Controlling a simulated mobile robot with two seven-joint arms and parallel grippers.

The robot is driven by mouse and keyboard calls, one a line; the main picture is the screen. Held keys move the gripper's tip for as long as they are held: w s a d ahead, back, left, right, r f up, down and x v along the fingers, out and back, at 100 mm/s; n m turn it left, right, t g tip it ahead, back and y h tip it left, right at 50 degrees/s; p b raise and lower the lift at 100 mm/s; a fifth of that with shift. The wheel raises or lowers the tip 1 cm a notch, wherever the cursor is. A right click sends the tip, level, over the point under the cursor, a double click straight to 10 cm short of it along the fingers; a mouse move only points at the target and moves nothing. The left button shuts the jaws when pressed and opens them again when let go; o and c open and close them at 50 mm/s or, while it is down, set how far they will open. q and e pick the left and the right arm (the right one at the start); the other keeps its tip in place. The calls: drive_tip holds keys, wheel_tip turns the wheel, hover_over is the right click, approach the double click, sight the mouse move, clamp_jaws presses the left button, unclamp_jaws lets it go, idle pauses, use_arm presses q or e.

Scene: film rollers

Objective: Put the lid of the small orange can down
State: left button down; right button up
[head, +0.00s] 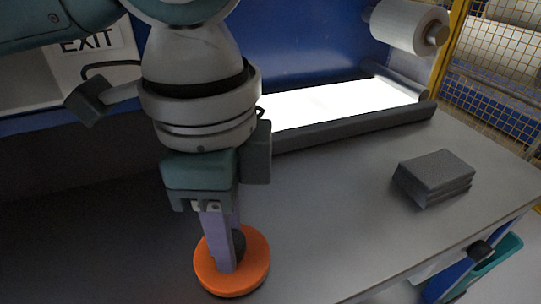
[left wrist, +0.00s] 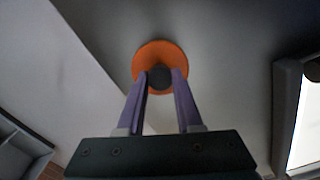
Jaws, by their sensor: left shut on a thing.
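The orange lid (head: 256,275) is a round disc with a dark knob in its middle. In the head view it is at the lower middle, at or just above the grey table top; I cannot tell if it touches. My left gripper (head: 226,268) points down and is shut on the lid's dark knob. The lid also shows in the left wrist view (left wrist: 152,50), with the knob (left wrist: 159,77) between the purple fingers of the left gripper (left wrist: 160,80). The small orange can is not seen. My right gripper is not in view.
A dark grey block or stack (head: 434,177) lies on the table (head: 340,215) at the right. A bright lit panel (head: 340,101) with dark rails is at the back, below a white roll (head: 405,25). The table between lid and stack is clear.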

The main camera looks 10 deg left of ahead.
use_arm(q)
drive_tip(key=shift+f, duration=0.35)
drive_tip(key=c, duration=0.6)
unclamp_jaws()
